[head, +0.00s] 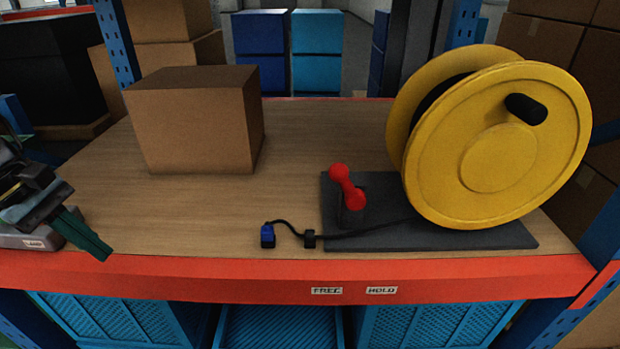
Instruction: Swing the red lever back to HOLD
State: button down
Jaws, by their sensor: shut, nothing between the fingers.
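The red lever (347,186) stands on a dark grey base plate (480,238) beside the yellow reel (470,185). Its rounded knob leans up and to the left of its pivot, toward the FREE side. A FREE label (327,291) and, to its right, a HOLD label (381,291) are on the red shelf edge below. My gripper (98,250) is at the far left, well apart from the lever. Its green fingers are together and empty, pointing down and right. The lever's pivot is partly hidden behind its lower end.
A black cable with a blue-ended plug (267,235) lies left of the plate. A cardboard box (195,120) stands behind on the left. A grey labelled object (30,241) sits by my gripper. The wooden shelf between gripper and plug is clear.

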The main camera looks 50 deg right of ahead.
jog(key=s+d+r+n+g+h, duration=0.2)
jog(key=s+d+n+g+h, duration=0.1)
jog(key=d, duration=0.8)
jog(key=s+d+r+n+g+h, duration=0.2)
jog(key=s+d, duration=0.4)
jog(key=d, duration=0.6)
jog(key=shift+d+r+n+g+h+b, duration=0.2)
jog(key=shift+n+g+h+b, duration=0.35)
jog(key=shift+g, duration=0.45)
jog(key=p, duration=0.2)
send_near(347, 186)
notch_tip(347, 186, down, 3)
jog(key=w, duration=0.2)
jog(key=shift+s+d+r+p, duration=0.4)
jog(key=shift+s+d+p, duration=0.1)
jog(key=shift+s+d, duration=0.3)
jog(key=shift+s+d+r+p, duration=0.4)
jog(key=shift+s+d+p, duration=0.1)
jog(key=shift+s+d, duration=0.3)
jog(key=shift+a+r, duration=0.1)
